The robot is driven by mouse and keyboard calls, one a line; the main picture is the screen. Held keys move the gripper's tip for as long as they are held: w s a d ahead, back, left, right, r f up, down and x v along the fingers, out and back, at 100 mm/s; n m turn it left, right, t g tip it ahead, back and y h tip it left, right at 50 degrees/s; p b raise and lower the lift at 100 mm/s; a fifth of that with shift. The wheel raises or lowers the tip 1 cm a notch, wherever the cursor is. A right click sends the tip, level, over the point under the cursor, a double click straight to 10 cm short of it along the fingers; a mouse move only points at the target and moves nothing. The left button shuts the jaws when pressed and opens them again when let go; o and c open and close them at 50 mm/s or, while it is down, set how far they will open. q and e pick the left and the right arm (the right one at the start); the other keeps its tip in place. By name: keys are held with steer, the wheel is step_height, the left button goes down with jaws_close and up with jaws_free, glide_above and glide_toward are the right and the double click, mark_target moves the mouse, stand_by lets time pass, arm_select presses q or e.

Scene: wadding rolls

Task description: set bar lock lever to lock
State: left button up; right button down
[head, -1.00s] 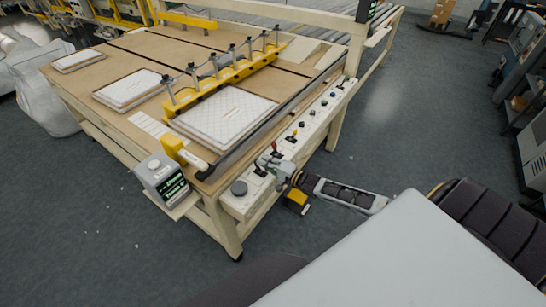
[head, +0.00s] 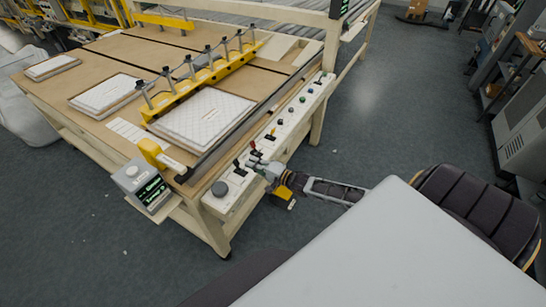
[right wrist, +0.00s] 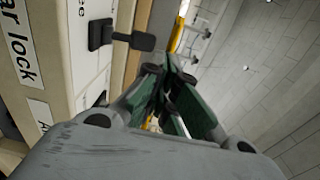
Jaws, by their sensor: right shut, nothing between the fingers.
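A black lever (right wrist: 128,40) sticks out from a white plate in the right wrist view, beside a label ending in "ar lock" (right wrist: 22,48). In the head view a black lever (head: 239,169) and a red-tipped lever (head: 254,153) stand on the table's white control panel (head: 229,199). My right gripper (head: 262,165) is beside these levers at the panel's front edge. In the right wrist view its green-lined fingers (right wrist: 160,88) are shut and empty, below and right of the black lever, apart from it in the picture. My left gripper is not in view.
A large grey knob (head: 220,188) and several buttons share the panel. A grey display box (head: 143,183) stands at the table's near left corner. A yellow clamp bar (head: 205,74) and white quilted pads (head: 204,115) lie on the table.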

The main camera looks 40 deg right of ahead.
steer(key=s+d+r, duration=0.3)
steer(key=s, duration=0.5)
stand_by(0.8)
steer(key=shift+d, duration=0.1)
steer(key=shift+w, duration=0.1)
stand_by(0.5)
